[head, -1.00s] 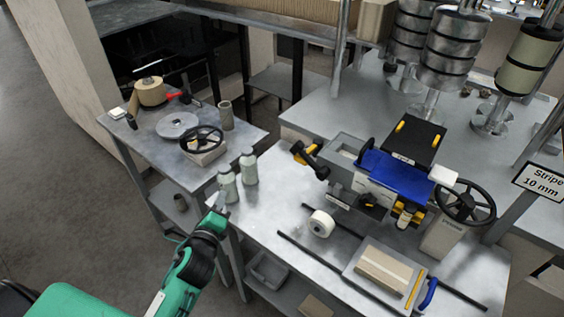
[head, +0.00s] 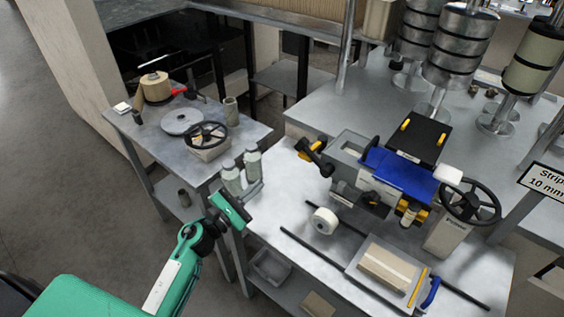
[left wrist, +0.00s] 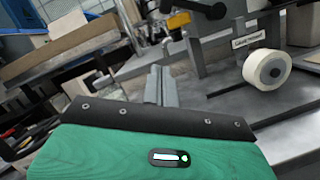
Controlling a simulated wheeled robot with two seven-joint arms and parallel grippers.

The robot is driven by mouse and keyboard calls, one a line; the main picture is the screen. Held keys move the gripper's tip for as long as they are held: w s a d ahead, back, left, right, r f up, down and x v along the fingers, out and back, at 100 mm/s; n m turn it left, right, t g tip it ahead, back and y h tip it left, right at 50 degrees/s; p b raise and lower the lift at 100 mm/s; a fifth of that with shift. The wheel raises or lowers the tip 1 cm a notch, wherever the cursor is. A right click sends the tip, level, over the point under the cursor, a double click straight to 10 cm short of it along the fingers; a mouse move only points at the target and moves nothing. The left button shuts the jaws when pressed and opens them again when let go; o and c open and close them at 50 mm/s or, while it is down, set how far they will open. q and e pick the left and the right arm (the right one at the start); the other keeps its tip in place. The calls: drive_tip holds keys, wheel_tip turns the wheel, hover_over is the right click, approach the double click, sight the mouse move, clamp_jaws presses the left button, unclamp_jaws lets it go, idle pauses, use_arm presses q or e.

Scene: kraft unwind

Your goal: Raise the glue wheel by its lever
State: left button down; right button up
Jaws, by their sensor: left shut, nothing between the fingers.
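The grey glue unit (head: 347,150) stands on the bench to the right of my left gripper. A black lever (head: 315,157) with a yellow part and a round black end sticks out from its left side. In the left wrist view the yellow part (left wrist: 179,20) is near the top, beyond my fingers. I cannot clearly make out the glue wheel itself. My left gripper (head: 254,189) is shut and empty, over the bench's left edge beside two grey bottles (head: 231,177). Its closed fingers (left wrist: 160,84) point forward in the left wrist view, apart from the lever. My right gripper is not in view.
A white roll (head: 324,220) lies on the bench (head: 285,205) near dark rails; it also shows in the left wrist view (left wrist: 267,68). A blue-covered machine part (head: 397,177) and a black handwheel (head: 470,202) stand further right. A side table (head: 170,150) holds another handwheel.

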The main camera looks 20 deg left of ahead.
sight(313, 154)
use_arm(q)
drive_tip(key=w+d+r+p, duration=0.5)
drive_tip(key=w+d+p, duration=0.1)
drive_tip(key=w+p, duration=0.2)
drive_tip(key=shift+d+r, duration=0.15)
drive_tip(key=shift+r, duration=0.1)
idle(0.5)
